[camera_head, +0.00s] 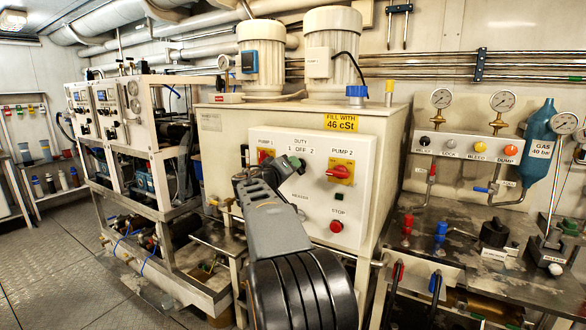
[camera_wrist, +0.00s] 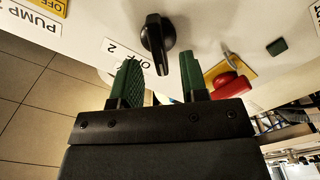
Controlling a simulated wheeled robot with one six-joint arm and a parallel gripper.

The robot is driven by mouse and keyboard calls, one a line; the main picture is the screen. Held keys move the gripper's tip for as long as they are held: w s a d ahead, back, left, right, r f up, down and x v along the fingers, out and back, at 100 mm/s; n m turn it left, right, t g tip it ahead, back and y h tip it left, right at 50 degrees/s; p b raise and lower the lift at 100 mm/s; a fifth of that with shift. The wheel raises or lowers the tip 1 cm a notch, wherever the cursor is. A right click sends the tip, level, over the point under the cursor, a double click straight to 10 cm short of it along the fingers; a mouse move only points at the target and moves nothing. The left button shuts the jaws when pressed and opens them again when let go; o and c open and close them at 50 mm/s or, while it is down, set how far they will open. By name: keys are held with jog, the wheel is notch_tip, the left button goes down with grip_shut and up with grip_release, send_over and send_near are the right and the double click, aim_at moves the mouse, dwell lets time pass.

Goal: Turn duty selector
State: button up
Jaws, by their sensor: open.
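The duty selector (camera_wrist: 155,38) is a black knob with a bar handle on the white control panel (camera_head: 318,217). In the wrist view its handle points down the picture and slightly right, between the lines of my two green fingertips. My gripper (camera_wrist: 158,60) is open, one finger on each side of the handle's lower end; I cannot tell whether either finger touches it. In the head view my gripper (camera_head: 293,165) is at the panel under the DUTY label (camera_head: 302,146) and mostly hides the selector. The OFF 2 label (camera_wrist: 125,50) shows left of the knob in the wrist view.
The red PUMP 2 switch (camera_head: 339,173) on its yellow plate is close to the right of my gripper. The red STOP button (camera_head: 336,226) is lower on the panel. In the wrist view a red knob (camera_wrist: 230,85) and a green square (camera_wrist: 277,46) are at right.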

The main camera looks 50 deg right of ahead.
jog(key=b+v, duration=0.1)
jog(key=v, duration=1)
dwell(0.3)
